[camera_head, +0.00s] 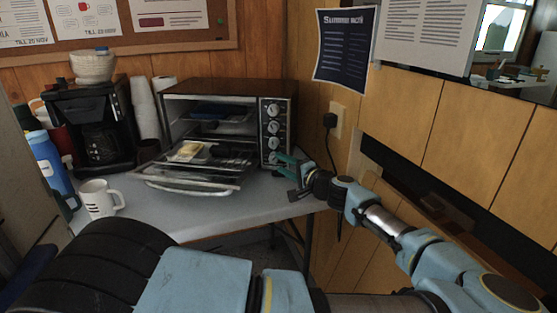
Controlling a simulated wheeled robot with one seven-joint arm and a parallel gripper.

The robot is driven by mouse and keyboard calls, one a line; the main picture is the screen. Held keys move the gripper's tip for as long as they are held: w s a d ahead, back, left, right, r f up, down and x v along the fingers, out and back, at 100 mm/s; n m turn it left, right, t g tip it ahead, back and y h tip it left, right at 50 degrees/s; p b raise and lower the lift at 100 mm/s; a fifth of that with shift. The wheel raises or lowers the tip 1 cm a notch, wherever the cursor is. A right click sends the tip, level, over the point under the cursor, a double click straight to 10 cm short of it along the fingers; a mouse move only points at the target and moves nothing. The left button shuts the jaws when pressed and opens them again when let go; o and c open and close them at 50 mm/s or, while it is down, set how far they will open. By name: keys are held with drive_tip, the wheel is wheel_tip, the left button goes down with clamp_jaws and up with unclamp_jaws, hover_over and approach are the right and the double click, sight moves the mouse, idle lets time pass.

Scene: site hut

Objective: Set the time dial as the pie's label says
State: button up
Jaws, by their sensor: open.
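A toaster oven (222,88) stands on the table with its door (190,186) folded down open. Several round dials run down its right front panel; the upper ones (273,110) show clearly, but their markings are too small to read. Which one is the time dial I cannot tell. A pale yellow item (187,150), possibly the pie, lies on the rack in the oven; no label on it can be read. My gripper (283,165) is open, its teal fingers pointing left by the lowest part of the dial panel. I cannot tell whether they touch a dial.
A coffee maker (97,125) with stacked filters stands left of the oven. A white mug (99,199) and a blue bottle (48,160) are at the table's left. A socket with a plug (331,120) is on the right wall. The table front (200,222) is clear.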

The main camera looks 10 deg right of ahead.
sight(274, 158)
drive_tip(key=shift+x, duration=1.25)
drive_tip(key=shift+c, duration=0.4)
clamp_jaws()
